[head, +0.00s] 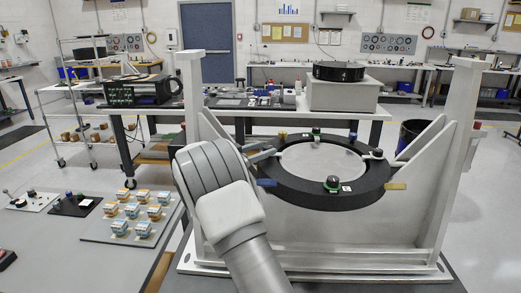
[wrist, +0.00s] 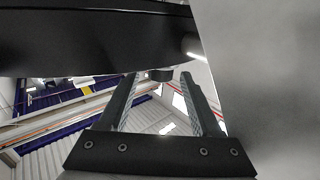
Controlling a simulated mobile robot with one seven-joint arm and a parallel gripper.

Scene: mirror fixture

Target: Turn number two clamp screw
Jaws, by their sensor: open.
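The mirror fixture has a black ring (head: 300,192) around a pale round mirror (head: 322,160), held between two grey uprights. A small white label (head: 347,188) beside the front screw is too small to read, so I cannot tell which screw is number two. My gripper (head: 268,152) is open at the ring's left side. In the wrist view its fingers (wrist: 160,78) straddle a short dark cylinder (wrist: 161,75) under a dark band; contact is unclear.
The right upright (head: 462,140) and left upright (head: 192,95) flank the ring. A blue tab (head: 266,183) and a yellow tab (head: 395,186) stick out from it. A board with several small boxes (head: 135,217) lies at left. A table with a grey box (head: 343,95) stands behind.

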